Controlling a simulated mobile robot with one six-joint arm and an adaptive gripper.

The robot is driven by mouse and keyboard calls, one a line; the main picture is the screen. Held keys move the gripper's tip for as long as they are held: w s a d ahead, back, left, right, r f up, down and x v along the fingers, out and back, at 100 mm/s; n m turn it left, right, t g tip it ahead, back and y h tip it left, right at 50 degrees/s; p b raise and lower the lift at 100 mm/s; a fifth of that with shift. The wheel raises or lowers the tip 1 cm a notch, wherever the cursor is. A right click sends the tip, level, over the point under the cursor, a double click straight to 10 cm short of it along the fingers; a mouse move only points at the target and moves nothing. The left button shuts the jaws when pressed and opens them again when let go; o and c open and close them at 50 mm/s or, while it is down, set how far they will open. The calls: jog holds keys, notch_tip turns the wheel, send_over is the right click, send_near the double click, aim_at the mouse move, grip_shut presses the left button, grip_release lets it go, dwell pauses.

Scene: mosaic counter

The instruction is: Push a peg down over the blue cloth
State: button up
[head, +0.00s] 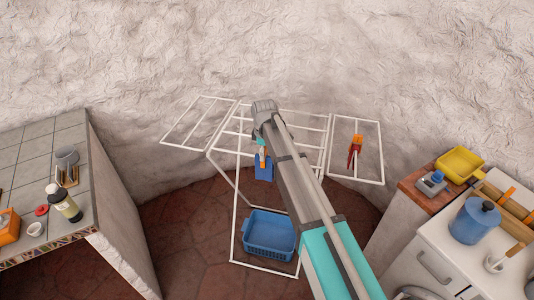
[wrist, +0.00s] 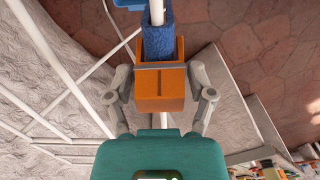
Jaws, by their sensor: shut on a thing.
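My gripper (wrist: 161,88) is shut on an orange peg (wrist: 160,102), with one finger on each side of it. The blue cloth (wrist: 158,42) hangs over a white rail just beyond the peg. The peg's far end overlaps the cloth's near edge in the wrist view; I cannot tell how far it is over the cloth. In the head view the blue cloth (head: 264,173) hangs on the rack's middle part, below my gripper (head: 261,146). The peg shows there as a small orange patch (head: 262,160), and my arm partly hides the area.
The white drying rack (head: 236,210) has thin rails and side wings. A blue basket (head: 270,236) is low inside the rack. A tiled counter (head: 60,145) stands left, a washing machine (head: 430,262) right.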

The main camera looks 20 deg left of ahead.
jog(key=o, duration=0.8)
jog(key=shift+d, duration=0.1)
jog(key=s+d+m, duration=0.5)
jog(key=d+m, duration=0.1)
jog(key=d, duration=0.8)
jog(key=s+d+m, duration=0.6)
jog(key=d, duration=0.9)
jog(key=s+d+m, duration=0.5)
jog(key=d+m, duration=0.2)
jog(key=d, duration=0.8)
jog(key=shift+s+d, duration=0.15)
jog(key=shift+s, duration=0.25)
